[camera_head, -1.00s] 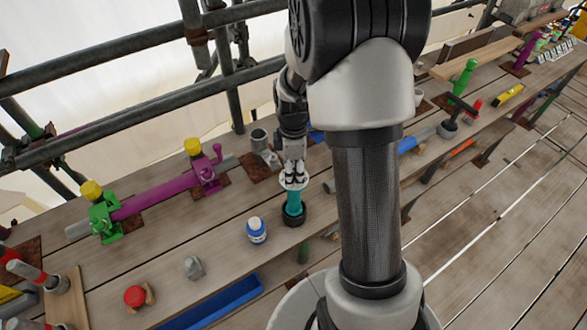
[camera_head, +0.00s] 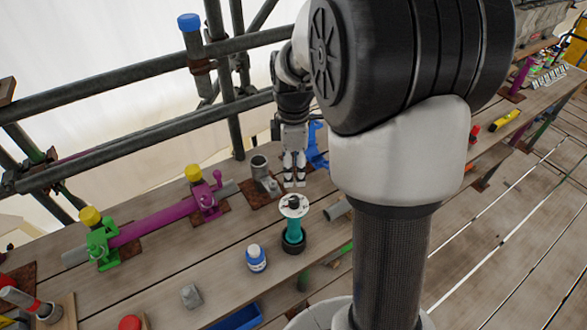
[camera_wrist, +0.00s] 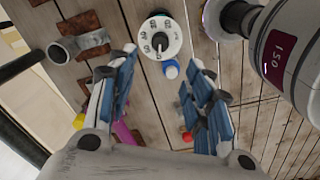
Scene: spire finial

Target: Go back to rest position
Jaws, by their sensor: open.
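My gripper (camera_head: 294,183) is open and empty in the head view. It hangs just above and slightly behind a round white disc (camera_head: 294,204) that tops a teal cylinder (camera_head: 294,229) in a black ring base (camera_head: 292,244) on the planks. In the wrist view my gripper (camera_wrist: 160,88) has its blue-padded fingers spread wide, with nothing between them. The white numbered dial (camera_wrist: 160,37) lies beyond the fingertips there, apart from them.
A purple clamp (camera_head: 206,200) and green clamp (camera_head: 102,242) hold a pipe at left. Scaffold rails (camera_head: 120,120) run along the back.

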